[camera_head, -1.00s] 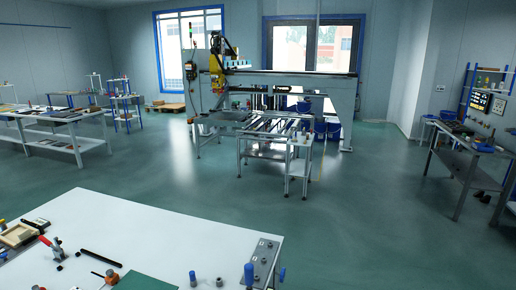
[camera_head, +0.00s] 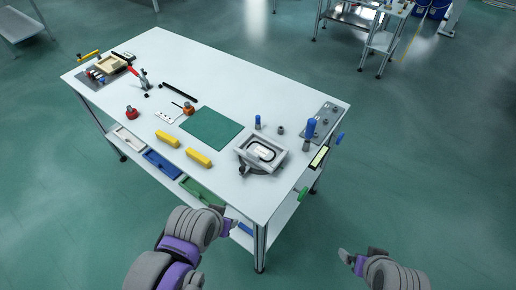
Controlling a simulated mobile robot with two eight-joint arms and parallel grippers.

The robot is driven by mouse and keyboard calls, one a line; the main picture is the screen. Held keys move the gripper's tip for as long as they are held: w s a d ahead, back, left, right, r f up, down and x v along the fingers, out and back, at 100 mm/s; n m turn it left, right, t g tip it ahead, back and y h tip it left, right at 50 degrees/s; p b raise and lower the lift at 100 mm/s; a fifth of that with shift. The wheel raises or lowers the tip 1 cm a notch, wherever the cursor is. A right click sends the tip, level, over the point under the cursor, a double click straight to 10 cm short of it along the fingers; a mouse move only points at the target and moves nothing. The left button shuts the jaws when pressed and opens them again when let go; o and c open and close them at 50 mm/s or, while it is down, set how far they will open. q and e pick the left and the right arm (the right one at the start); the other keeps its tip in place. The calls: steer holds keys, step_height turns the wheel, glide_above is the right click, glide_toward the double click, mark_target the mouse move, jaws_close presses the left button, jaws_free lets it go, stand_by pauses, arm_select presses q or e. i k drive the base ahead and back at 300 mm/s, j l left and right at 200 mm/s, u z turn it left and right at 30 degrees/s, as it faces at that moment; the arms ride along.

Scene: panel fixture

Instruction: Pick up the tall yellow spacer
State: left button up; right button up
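Two yellow blocks lie near the front edge of the white table: the left yellow block (camera_head: 167,138) and the right yellow block (camera_head: 199,157). They look alike in size, and I cannot tell which is the tall spacer. My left gripper (camera_head: 231,228) is in front of the table's front edge, below and to the right of both blocks, apart from them. My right gripper (camera_head: 346,257) is over the floor to the right of the table. Both grippers are small in the picture, and whether their fingers are open is unclear.

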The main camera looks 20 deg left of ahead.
mark_target(197, 156)
steer(key=u, duration=1.3)
